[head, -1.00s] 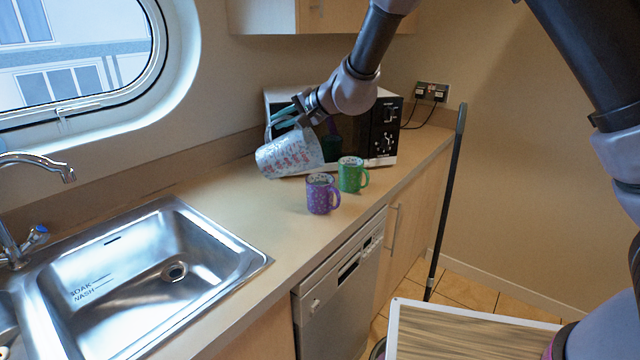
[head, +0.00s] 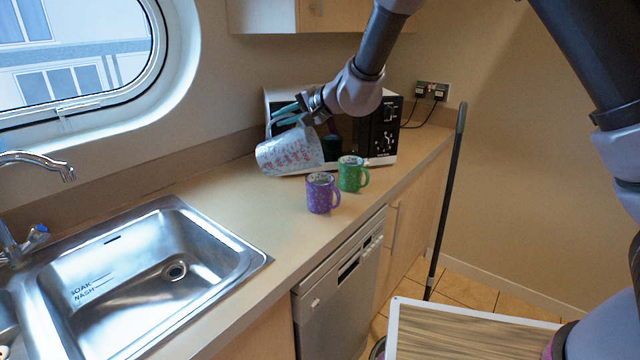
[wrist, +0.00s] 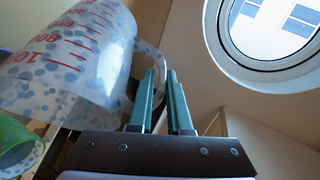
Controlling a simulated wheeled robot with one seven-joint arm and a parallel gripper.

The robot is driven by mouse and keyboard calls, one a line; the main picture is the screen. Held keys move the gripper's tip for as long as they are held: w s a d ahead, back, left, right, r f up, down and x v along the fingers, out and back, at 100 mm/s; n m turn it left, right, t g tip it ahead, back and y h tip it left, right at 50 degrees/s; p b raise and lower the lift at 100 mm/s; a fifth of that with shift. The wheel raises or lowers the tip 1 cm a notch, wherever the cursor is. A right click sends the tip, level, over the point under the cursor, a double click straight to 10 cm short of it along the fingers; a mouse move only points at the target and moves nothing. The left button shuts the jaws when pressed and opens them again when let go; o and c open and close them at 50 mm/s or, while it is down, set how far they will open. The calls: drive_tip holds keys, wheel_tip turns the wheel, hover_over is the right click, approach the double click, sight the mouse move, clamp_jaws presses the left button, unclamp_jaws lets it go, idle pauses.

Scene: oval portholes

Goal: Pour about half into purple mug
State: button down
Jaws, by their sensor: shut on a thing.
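The purple mug (head: 320,194) stands upright on the counter, its handle to the right. A clear measuring jug (head: 289,153) with red marks is tilted far over, nearly on its side, behind and left of the purple mug. My gripper (head: 287,112) is shut on the jug's handle. I cannot tell whether anything leaves the jug. The purple mug's inside is too small to tell.
A green mug (head: 351,174) stands just behind and right of the purple mug; it also shows in the wrist view (wrist: 14,140). A microwave (head: 378,135) stands behind. The sink (head: 150,270) is at left. Counter between sink and mugs is clear.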

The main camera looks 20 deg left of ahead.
drive_tip(key=shift+w+d+r+m+y+p, duration=0.1)
drive_tip(key=shift+d+r+m+y+p, duration=0.1)
drive_tip(key=shift+d+r+y, duration=0.45)
drive_tip(key=shift+w+d+r+m+y+p, duration=0.1)
drive_tip(key=shift+d+r+m+y+p, duration=0.1)
drive_tip(key=shift+d+r+y, duration=0.45)
idle(3.6)
drive_tip(key=shift+w+d+r+m+t+y, duration=0.1)
drive_tip(key=shift+d+r+m+t+y, duration=0.1)
drive_tip(key=shift+d+y, duration=0.35)
drive_tip(key=shift+d+r+m+t+y, duration=0.1)
drive_tip(key=shift+d+m+t+y, duration=0.15)
drive_tip(key=shift+d, duration=0.45)
idle(1.9)
